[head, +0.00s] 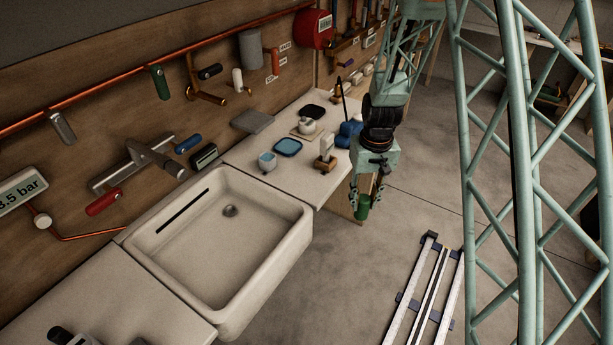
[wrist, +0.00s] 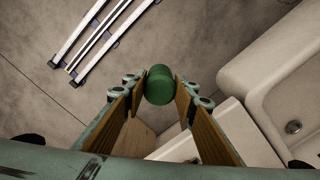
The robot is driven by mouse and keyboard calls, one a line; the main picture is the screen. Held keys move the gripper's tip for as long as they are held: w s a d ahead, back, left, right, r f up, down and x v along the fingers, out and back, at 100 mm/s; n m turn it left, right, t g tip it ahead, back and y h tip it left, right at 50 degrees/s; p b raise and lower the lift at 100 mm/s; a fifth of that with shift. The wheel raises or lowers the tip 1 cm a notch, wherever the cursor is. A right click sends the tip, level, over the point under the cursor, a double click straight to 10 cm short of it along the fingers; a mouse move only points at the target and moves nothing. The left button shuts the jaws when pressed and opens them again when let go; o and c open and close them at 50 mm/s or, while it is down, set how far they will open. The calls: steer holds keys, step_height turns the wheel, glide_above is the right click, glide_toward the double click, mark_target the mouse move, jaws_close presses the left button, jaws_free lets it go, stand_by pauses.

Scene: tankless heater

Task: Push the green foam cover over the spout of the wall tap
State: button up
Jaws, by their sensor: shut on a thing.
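My gripper (head: 364,200) is shut on the green foam cover (head: 362,207), a short dark green cylinder, and holds it over the floor to the right of the counter. In the wrist view the cover (wrist: 160,84) sits between the two fingertips. On the wooden wall at the left is a chrome tap (head: 140,160) with a red and a blue handle and a spout jutting outward over the sink. A brass tap (head: 205,92) with a black handle is higher on the wall. I cannot tell which is the wall tap meant. My gripper is well apart from both.
A white sink (head: 300,212) lies below the chrome tap. The counter (head: 318,186) right of it holds a cup, a blue dish, a teapot and a small stand. A copper pipe (head: 120,90) crosses the wall. Metal rails (head: 420,295) lie on the otherwise open floor.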

steer(key=s+a+r+n+p, duration=0.2)
steer(key=a+r+n+p, duration=0.1)
steer(key=a, duration=0.5)
steer(key=s+a+r+n+p, duration=0.2)
steer(key=a+r+n+p, duration=0.1)
steer(key=a+r, duration=0.4)
steer(key=shift+s+a+n+p, duration=0.2)
steer(key=shift+a+n+p, duration=0.1)
steer(key=shift+a+p, duration=0.7)
steer(key=shift+w, duration=0.15)
steer(key=w+a+f+p, duration=0.1)
steer(key=w, duration=1.3)
steer(key=shift+a, duration=0.25)
steer(key=shift+w+f, duration=0.1)
steer(key=shift+w+a+f+p, duration=0.1)
steer(key=shift+w+f+p, duration=0.25)
steer(key=shift+f, duration=0.5)
steer(key=shift+w+f+p, duration=0.1)
steer(key=shift+w+f, duration=0.3)
steer(key=shift+f, duration=0.4)
steer(key=shift+f, duration=0.2)
